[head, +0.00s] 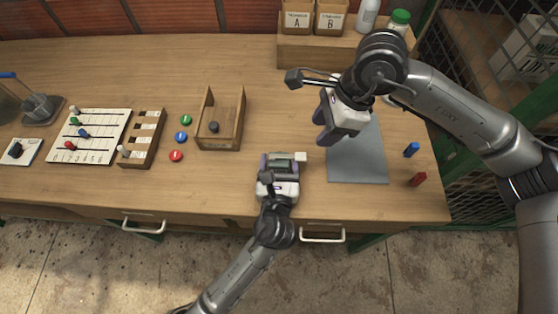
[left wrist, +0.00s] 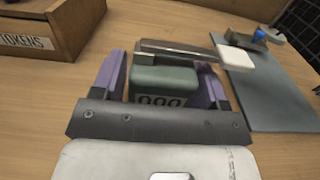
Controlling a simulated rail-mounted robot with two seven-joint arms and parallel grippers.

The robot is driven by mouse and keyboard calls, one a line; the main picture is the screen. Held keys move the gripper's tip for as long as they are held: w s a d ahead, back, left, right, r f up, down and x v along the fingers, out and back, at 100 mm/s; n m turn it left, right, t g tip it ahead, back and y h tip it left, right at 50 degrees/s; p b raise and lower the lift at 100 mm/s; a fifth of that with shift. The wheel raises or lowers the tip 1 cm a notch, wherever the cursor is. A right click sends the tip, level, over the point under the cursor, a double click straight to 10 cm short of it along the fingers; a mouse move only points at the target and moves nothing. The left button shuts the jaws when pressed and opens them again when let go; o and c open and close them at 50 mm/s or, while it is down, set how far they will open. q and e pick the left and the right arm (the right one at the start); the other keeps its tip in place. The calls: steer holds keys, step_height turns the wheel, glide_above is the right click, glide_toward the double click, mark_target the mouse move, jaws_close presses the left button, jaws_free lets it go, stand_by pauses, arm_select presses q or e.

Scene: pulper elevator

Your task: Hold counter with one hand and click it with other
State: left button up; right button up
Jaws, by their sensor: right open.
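The counter (head: 280,161) is a small green box with a metal top edge and a white tab at its right end. In the left wrist view the counter (left wrist: 163,82) shows a dial reading 000. My left gripper (head: 281,164) has its purple fingers on both sides of the counter, close against it, near the table's front edge. The left gripper (left wrist: 162,85) appears shut on it. My right gripper (head: 322,124) is open and empty, up and to the right of the counter, above the grey mat's left edge.
The grey mat (head: 358,165) lies right of the counter, with a blue peg (head: 411,149) and red peg (head: 418,179) beyond. A wooden tokens tray (head: 222,142) stands left. Coloured discs, an abacus-like board (head: 88,136) and boxes A and B (head: 297,18) are farther off.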

arm_select(q)
steer(key=c, duration=0.7)
arm_select(e)
steer(key=shift+c, duration=0.3)
arm_select(q)
steer(key=shift+o, duration=0.2)
arm_select(e)
jaws_close()
stand_by(0.7)
